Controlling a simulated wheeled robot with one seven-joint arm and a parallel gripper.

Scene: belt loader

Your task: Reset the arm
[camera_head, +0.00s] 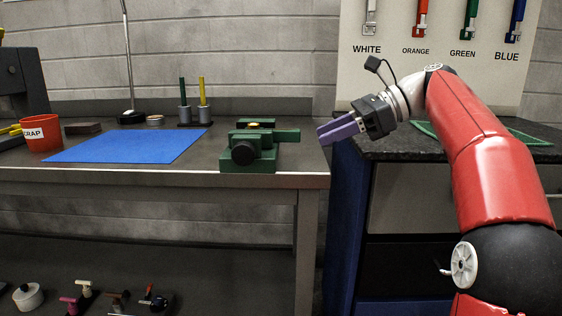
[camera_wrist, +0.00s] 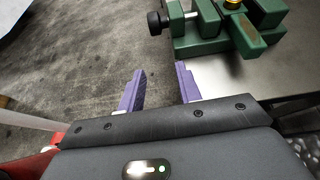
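My red arm comes in from the right in the head view. My gripper (camera_head: 338,129) has purple fingers and points left, just right of the green vise on the bench. In the wrist view my gripper (camera_wrist: 160,84) has its two purple fingers clearly apart. Nothing is between them. The green vise (camera_head: 248,155) stands at the bench's front edge, apart from the fingers. It also shows in the wrist view (camera_wrist: 215,42), beyond the fingertips, with a black knob and a yellow piece on it.
The grey bench (camera_head: 190,174) holds a blue mat (camera_head: 130,146), a red scrap cup (camera_head: 40,133) and two posts in holders (camera_head: 194,113). A dark-topped cabinet (camera_head: 400,148) stands under my arm. A tool board (camera_head: 440,45) with labelled hanging tools is behind. Small parts lie low at left.

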